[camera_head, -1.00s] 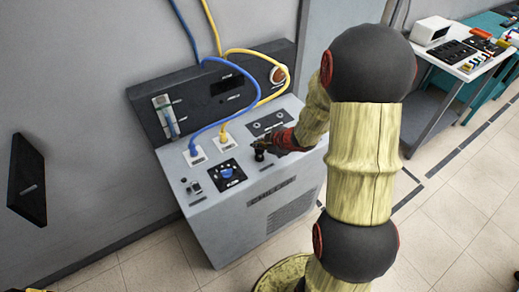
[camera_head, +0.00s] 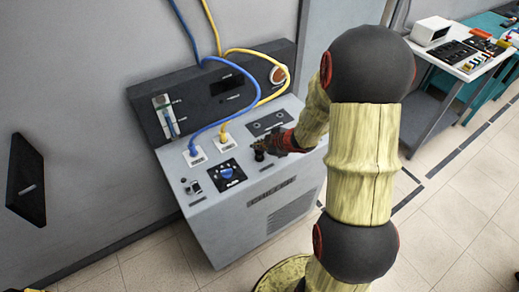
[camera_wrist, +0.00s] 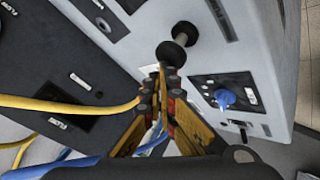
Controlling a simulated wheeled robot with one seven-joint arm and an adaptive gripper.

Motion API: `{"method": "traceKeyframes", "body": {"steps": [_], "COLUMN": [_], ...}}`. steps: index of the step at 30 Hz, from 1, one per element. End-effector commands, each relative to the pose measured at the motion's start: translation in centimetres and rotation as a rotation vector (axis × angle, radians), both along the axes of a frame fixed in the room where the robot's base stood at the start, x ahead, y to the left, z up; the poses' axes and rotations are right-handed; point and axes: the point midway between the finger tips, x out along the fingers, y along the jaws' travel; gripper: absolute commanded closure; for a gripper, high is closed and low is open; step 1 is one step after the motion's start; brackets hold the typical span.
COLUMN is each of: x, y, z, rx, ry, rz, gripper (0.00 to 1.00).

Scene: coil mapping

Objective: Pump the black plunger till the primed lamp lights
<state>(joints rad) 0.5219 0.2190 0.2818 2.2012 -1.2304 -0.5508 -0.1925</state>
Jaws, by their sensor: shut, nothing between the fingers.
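The black plunger (camera_head: 259,155) stands on the top of the grey chiller cabinet (camera_head: 228,212). In the wrist view the plunger (camera_wrist: 185,33) shows two dark round parts joined by a short pale shaft. My gripper (camera_head: 265,146) is at the plunger, with its fingers shut and empty. In the wrist view my fingertips (camera_wrist: 163,72) come together right beside the plunger's nearer dark part; I cannot tell if they touch it. I cannot pick out the primed lamp for certain or see any lamp lit.
A blue hose (camera_head: 205,124) and a yellow hose (camera_head: 262,99) run to the cabinet top, left of and behind my gripper. A blue knob (camera_head: 227,173) sits at the front left. A dark back panel (camera_head: 195,100) rises behind. A white table (camera_head: 468,68) stands far right.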

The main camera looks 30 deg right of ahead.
Motion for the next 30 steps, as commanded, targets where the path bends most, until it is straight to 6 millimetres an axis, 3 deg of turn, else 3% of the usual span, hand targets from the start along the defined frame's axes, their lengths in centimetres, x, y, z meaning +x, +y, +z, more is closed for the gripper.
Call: {"method": "traceKeyframes", "body": {"steps": [30], "x": [0.0], "y": [0.0], "z": [-1.2], "rx": [0.000], "ry": [0.002], "rz": [-0.001], "gripper": [1.00]}}
